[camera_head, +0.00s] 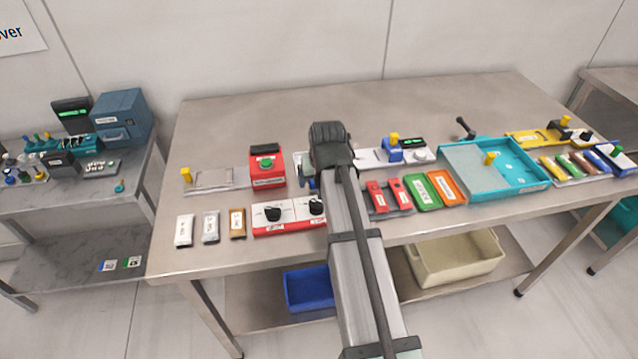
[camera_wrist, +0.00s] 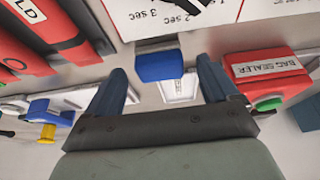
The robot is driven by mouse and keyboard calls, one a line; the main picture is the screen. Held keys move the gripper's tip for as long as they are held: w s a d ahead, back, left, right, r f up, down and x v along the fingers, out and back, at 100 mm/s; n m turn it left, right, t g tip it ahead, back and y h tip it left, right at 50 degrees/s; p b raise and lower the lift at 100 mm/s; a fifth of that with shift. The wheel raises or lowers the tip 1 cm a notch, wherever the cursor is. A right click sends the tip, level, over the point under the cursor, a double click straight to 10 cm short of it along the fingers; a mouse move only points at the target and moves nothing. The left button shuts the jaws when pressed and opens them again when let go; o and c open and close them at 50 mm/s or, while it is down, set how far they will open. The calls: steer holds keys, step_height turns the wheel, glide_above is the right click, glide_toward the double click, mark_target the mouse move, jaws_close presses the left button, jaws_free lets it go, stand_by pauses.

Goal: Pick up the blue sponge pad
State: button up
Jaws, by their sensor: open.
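A small blue block (camera_wrist: 160,66), which looks like the blue sponge pad, shows in the wrist view between my gripper's fingers. My gripper (camera_wrist: 161,72) is open, with one finger on each side of the block and visible gaps between them. I cannot tell the fingertips' height relative to it. In the head view, my gripper (camera_head: 311,183) is mostly hidden by my arm, near the middle of the table. The blue block cannot be made out there.
The red bag sealer (camera_wrist: 270,75) stands close to one finger; it also shows in the head view (camera_head: 266,168). A white labelled item (camera_wrist: 180,89) lies beside the block. The red-and-white dial box (camera_head: 285,215) is in front. Red holders (camera_head: 385,198) and a teal tray (camera_head: 478,186) lie right.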

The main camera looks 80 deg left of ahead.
steer(key=shift+a+f, duration=0.25)
steer(key=shift+f, duration=0.35)
steer(key=c, duration=1)
